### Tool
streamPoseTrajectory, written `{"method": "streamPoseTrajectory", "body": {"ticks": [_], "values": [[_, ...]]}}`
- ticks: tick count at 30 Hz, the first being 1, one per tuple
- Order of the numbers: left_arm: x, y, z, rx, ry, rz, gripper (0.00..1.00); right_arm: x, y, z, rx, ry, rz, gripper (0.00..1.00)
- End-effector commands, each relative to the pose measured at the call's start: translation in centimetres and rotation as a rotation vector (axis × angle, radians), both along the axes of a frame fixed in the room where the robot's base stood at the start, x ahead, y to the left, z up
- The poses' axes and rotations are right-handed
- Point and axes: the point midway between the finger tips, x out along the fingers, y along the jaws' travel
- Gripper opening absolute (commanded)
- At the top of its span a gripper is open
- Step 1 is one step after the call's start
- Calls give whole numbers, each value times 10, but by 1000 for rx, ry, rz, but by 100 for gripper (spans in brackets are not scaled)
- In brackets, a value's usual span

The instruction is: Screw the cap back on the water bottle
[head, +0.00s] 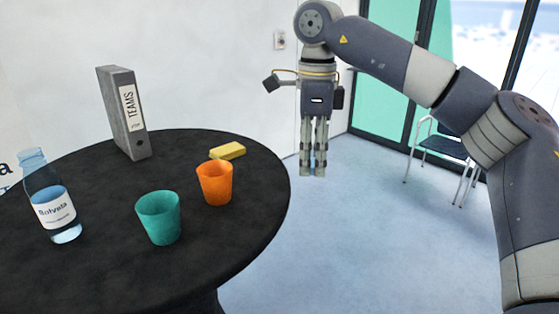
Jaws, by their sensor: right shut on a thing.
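The water bottle (54,207) stands upright on the left of the black round table. It is clear and bluish with a white label, and its top looks bare, with no cap seen on it. My right gripper (313,172) points straight down, well to the right of the bottle and beyond the table's right edge. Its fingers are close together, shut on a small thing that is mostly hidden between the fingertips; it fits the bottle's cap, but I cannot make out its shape. My left gripper is not in view.
On the black table (250,228) stand a teal cup (159,219), an orange cup (214,184), a yellow block (228,151) and a grey binder (124,112). The floor below my right gripper is clear. A chair (445,147) stands by the glass doors.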

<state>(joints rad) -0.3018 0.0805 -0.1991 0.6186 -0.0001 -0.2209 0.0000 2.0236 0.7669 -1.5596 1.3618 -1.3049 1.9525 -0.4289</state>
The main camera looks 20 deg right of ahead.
Motion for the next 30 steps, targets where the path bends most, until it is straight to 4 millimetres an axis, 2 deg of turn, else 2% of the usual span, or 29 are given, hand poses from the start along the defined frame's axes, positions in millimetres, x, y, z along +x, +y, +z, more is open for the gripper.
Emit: {"method": "streamPoseTrajectory", "body": {"ticks": [4, 11, 17, 23, 30], "values": [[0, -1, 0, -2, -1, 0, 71, -3, -21, -2, 0, 0, -44, 28], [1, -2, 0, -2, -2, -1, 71, -8, -9, -24, -2, 1, 147, 28], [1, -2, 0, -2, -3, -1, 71, -16, 3, -51, 0, 3, 382, 28], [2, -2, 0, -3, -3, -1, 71, -32, 21, -91, 1, 3, 749, 28], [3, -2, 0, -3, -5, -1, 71, -73, 51, -155, 4, 3, 1428, 28]]}}
